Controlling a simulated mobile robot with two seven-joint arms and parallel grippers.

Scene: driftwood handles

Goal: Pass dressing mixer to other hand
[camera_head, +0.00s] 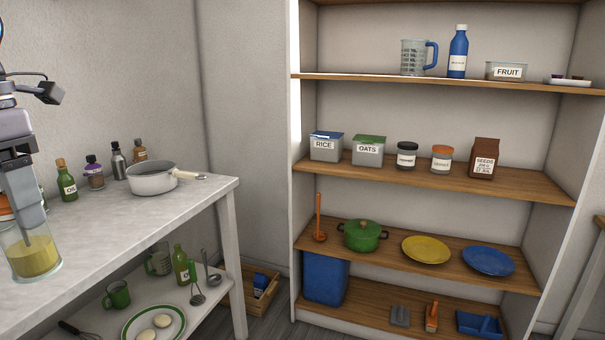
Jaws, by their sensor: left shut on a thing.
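The dressing mixer (42,264) is a clear glass vessel with yellow dressing in its lower part, at the lower left by the front of the grey counter. My left gripper (30,238) reaches down to it from above, its fingers at the upper part of the glass. It is shut on the mixer, which looks upright. Whether the base touches the counter is hard to tell. My right gripper is out of view.
A white pot (150,180) stands on the counter (135,218), with several bottles (67,181) behind it. A lower shelf holds a green mug (118,295) and a plate (178,316). A stocked shelf unit (440,180) stands to the right, with a floor gap between.

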